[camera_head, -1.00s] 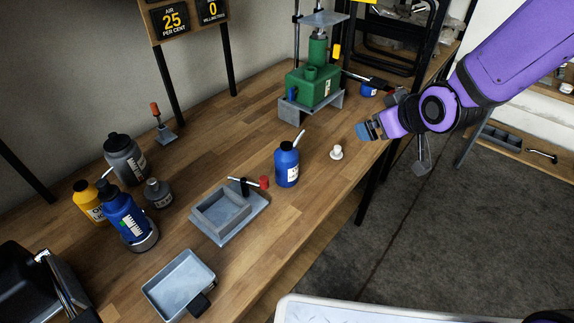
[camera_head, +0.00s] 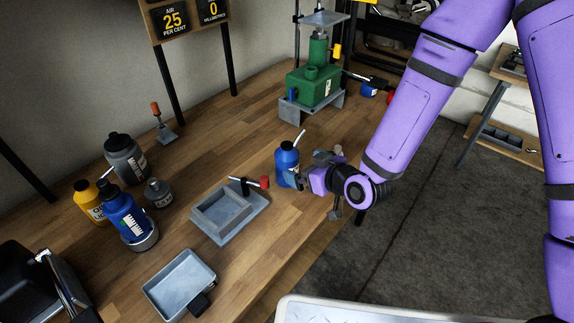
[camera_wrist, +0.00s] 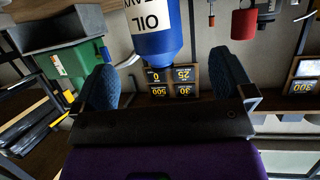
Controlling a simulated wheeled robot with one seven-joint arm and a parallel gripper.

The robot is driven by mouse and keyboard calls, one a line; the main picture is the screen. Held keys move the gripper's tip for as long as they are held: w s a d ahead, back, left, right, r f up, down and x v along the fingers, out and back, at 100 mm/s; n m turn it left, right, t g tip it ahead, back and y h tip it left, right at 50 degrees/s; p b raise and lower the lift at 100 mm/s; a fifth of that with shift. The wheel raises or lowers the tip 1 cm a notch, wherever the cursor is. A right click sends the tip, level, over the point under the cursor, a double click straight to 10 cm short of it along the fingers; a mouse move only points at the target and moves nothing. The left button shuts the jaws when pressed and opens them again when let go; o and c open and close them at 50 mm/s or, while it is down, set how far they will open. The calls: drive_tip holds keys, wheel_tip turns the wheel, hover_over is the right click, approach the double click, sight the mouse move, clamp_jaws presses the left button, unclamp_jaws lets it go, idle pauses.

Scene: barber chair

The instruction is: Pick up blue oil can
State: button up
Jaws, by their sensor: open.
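The blue oil can (camera_head: 286,157) with a thin pale spout stands upright on the workbench, right of the grey box-shaped fixture. My gripper (camera_head: 297,178) is beside its right side in the head view and covers part of its lower body. In the wrist view, which is upside down, the can (camera_wrist: 156,42) with its white OIL label shows at the top, between the lines of the two blue finger pads. My gripper (camera_wrist: 165,78) is open with a gap between the pads. I cannot tell whether either pad touches the can.
The grey fixture (camera_head: 212,222) with a red-knobbed lever is left of the can. A grey tray (camera_head: 180,287) lies in front. A green press (camera_head: 314,88) stands behind. Several bottles, including a larger blue one (camera_head: 122,214), stand left. Bare bench lies behind the can.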

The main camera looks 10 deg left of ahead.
sight(287, 158)
drive_tip(key=x, duration=0.8)
drive_tip(key=shift+w, duration=0.3)
drive_tip(key=c, duration=1.4)
